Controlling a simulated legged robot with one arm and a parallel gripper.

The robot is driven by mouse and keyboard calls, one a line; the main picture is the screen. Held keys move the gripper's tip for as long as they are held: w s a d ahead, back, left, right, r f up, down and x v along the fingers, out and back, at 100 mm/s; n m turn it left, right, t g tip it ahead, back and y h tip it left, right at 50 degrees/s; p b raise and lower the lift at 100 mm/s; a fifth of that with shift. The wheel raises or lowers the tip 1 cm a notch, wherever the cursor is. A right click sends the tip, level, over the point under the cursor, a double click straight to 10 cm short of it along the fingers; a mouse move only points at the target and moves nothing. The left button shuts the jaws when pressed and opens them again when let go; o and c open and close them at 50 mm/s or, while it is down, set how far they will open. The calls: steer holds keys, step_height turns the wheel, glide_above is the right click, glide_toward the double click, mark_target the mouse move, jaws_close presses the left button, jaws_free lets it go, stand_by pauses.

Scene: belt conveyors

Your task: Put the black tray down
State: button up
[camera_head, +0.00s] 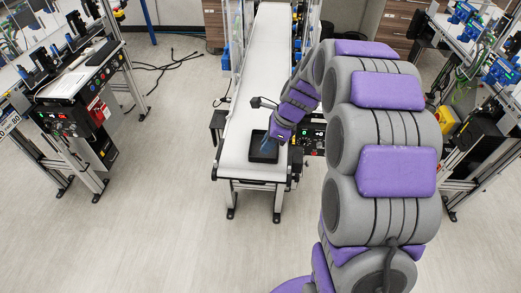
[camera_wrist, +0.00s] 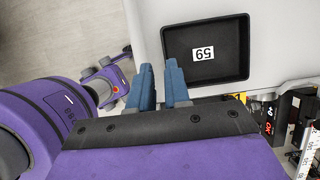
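The black tray (camera_head: 258,156) lies flat on the near end of the white conveyor belt (camera_head: 245,110). In the wrist view the tray (camera_wrist: 225,75) is empty inside except for a white label reading 59 (camera_wrist: 203,53). My gripper (camera_wrist: 159,66) has two blue fingers with a clear gap between them. They are at the tray's lower left corner in the wrist view, one finger overlapping the tray and the other outside its edge. Whether a finger touches the tray wall cannot be told. In the head view my gripper (camera_head: 268,144) partly covers the tray.
A control box with lit displays (camera_head: 310,137) is mounted on the right of the belt's near end. The belt runs clear beyond the tray. Workstations stand at left (camera_head: 75,90) and right (camera_head: 470,100). Cables (camera_head: 170,62) lie on the floor behind.

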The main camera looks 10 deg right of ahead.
mark_target(261, 158)
steer(key=shift+w+d+f, duration=0.15)
steer(key=shift+d+f, duration=0.85)
steer(key=shift+f, duration=0.2)
steer(key=a+f, duration=0.1)
steer(key=a+f+b, duration=0.2)
steer(key=f, duration=0.1)
steer(key=shift+w, duration=0.3)
steer(key=shift+a+f, duration=0.2)
steer(key=shift+a, duration=0.15)
steer(key=shift+d, duration=1.1)
steer(key=shift+a+p, duration=0.3)
steer(key=shift+a, duration=0.6)
jaws_close()
steer(key=shift+d+f, duration=0.1)
steer(key=shift+d, duration=0.4)
